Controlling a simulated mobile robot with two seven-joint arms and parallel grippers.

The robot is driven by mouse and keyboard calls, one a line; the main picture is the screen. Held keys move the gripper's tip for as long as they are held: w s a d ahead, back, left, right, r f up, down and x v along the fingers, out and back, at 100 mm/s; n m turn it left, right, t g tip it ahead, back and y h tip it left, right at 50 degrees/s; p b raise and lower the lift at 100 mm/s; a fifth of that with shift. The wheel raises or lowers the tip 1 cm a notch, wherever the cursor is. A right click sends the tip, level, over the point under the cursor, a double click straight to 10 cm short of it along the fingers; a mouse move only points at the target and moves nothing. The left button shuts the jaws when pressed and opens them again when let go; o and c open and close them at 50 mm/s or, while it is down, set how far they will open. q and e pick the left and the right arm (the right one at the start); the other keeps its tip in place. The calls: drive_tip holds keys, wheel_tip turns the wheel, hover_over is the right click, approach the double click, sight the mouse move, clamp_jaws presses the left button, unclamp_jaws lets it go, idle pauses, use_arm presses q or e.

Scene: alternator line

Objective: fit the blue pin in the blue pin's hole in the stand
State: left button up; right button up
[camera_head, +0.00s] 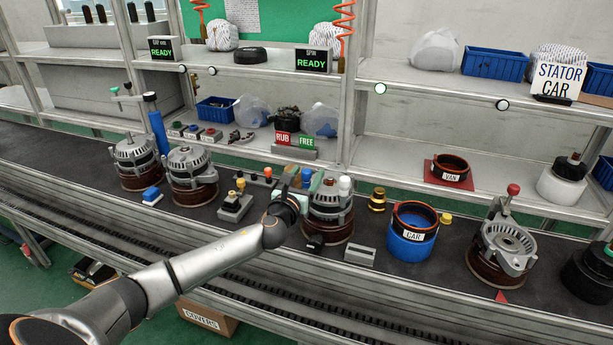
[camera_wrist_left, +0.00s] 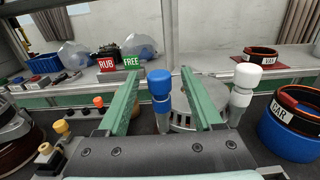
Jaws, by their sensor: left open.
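The blue pin (camera_wrist_left: 159,88) has a rounded blue head on a grey shaft and stands upright in the left wrist view. It also shows in the head view (camera_head: 306,176). My left gripper (camera_head: 303,183) is open, with its green fingers (camera_wrist_left: 163,92) on either side of the pin and gaps visible. The pin's lower end is hidden behind the gripper body. A white pin (camera_wrist_left: 243,84) stands to the right, by the alternator (camera_head: 329,215). A grey stepped block (camera_head: 235,208) with yellow knobs stands left of the gripper; I cannot tell whether it is the stand. No blue pin's hole is discernible. My right gripper is out of view.
A low grey block (camera_head: 360,255) lies in front of the alternator. A blue stator holder labelled CAR (camera_head: 410,246) stands to the right. RUB and FREE signs (camera_head: 295,140) are behind. Two more alternators (camera_head: 190,175) stand left.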

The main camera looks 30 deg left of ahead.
use_arm(q)
drive_tip(key=shift+c, duration=0.2)
clamp_jaws()
idle(0.4)
